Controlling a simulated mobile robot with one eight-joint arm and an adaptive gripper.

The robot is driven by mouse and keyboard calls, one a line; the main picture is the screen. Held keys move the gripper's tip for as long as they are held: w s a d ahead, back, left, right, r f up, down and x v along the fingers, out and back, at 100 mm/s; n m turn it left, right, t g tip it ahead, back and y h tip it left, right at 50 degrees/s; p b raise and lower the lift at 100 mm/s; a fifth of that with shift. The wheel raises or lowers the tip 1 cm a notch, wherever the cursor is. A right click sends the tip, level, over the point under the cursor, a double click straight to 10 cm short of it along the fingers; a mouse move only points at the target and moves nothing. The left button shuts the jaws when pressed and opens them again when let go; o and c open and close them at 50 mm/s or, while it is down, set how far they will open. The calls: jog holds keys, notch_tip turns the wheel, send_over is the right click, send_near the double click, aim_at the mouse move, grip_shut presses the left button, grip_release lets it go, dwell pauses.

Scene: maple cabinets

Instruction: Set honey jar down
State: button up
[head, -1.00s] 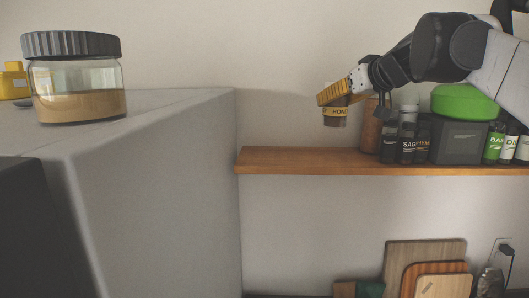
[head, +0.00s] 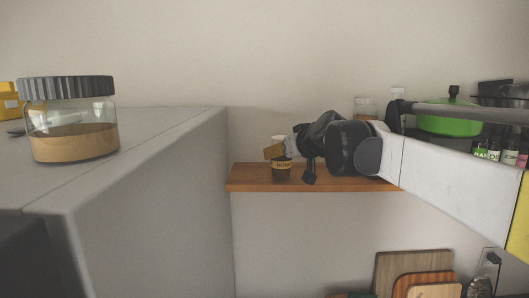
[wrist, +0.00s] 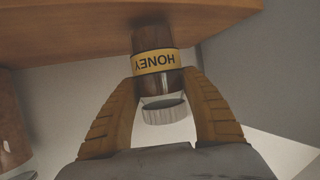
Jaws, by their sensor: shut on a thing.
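The honey jar (head: 282,165) is small and dark brown with a yellow HONEY label. It is upright over the left part of the wooden shelf (head: 245,177); its base is at or very near the shelf top, and I cannot tell if it touches. My gripper (head: 276,152) is shut on the jar near its upper part. In the wrist view the two yellow fingers (wrist: 160,100) flank the jar (wrist: 153,62), its pale cap towards me and its far end against the brown shelf board (wrist: 75,35).
My arm hides much of the shelf's right side, where a green lidded pot (head: 448,124) and several bottles stand. A brown cylinder (wrist: 10,130) shows at the wrist view's left. A grey cabinet (head: 150,190) with a large glass jar (head: 73,138) stands left. Cutting boards (head: 412,270) lean below.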

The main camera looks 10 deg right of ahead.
jog(key=shift+f, duration=0.3)
jog(key=shift+f, duration=0.15)
jog(key=o, duration=1.4)
jog(key=shift+s+r, duration=0.2)
jog(key=shift+r, duration=0.05)
jog(key=f+b+v, duration=0.1)
jog(key=b+v, duration=0.1)
jog(key=v, duration=1)
jog(key=s+f+g+h, duration=0.1)
jog(key=s+f+g, duration=0.1)
jog(key=s+f, duration=0.6)
jog(key=s+a+f+m+g, duration=0.1)
jog(key=s+f+g, duration=0.1)
jog(key=s+f, duration=0.7)
jog(key=s+a+f+m+g+h, duration=0.1)
jog(key=s+f+g, duration=0.1)
jog(key=s+f, duration=0.6)
jog(key=shift+s+f+h, duration=0.15)
jog(key=shift+f, duration=1.7)
jog(key=shift+s+f+h, duration=0.15)
jog(key=shift+s+f, duration=0.05)
jog(key=shift+f, duration=1.65)
